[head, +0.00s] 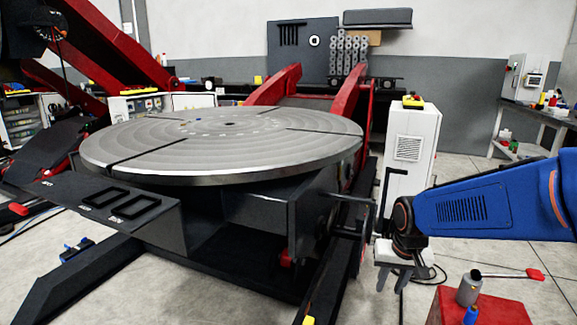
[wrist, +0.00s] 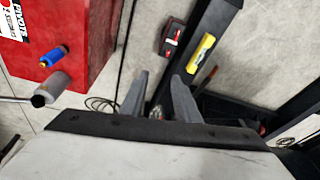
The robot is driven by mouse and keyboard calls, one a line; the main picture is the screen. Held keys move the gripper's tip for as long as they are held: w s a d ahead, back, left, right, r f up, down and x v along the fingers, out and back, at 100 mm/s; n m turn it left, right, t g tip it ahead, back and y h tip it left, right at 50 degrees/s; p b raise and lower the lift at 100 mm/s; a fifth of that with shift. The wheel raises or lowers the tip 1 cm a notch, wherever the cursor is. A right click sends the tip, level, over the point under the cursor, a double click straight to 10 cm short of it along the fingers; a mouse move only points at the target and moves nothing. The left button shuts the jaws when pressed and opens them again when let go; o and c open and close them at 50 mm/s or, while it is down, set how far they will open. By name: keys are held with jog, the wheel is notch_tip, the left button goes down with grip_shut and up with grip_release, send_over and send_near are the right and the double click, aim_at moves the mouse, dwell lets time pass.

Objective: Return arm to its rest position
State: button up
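My blue arm (head: 480,208) reaches in from the right side of the head view. My gripper (head: 392,283) hangs at its end with the fingers pointing down, to the right of the positioner's round grey table (head: 215,150). In the wrist view, the two grey fingers of my gripper (wrist: 155,92) stand apart with nothing between them. The gripper is open and empty, with the floor and dark base beams below it.
A red box (head: 475,303) with a grey bottle (head: 468,289) and a blue item (head: 471,314) on it stands near the gripper. A white cabinet (head: 410,150) stands behind. A workbench (head: 540,115) is at the back right. Grey floor lies between.

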jog(key=s+d+r+n+t, duration=0.1)
jog(key=s+r, duration=0.2)
jog(key=s, duration=0.7)
jog(key=s+d+r+n+t, duration=0.1)
jog(key=s+r, duration=0.3)
jog(key=s, duration=0.6)
jog(key=shift+s, duration=0.2)
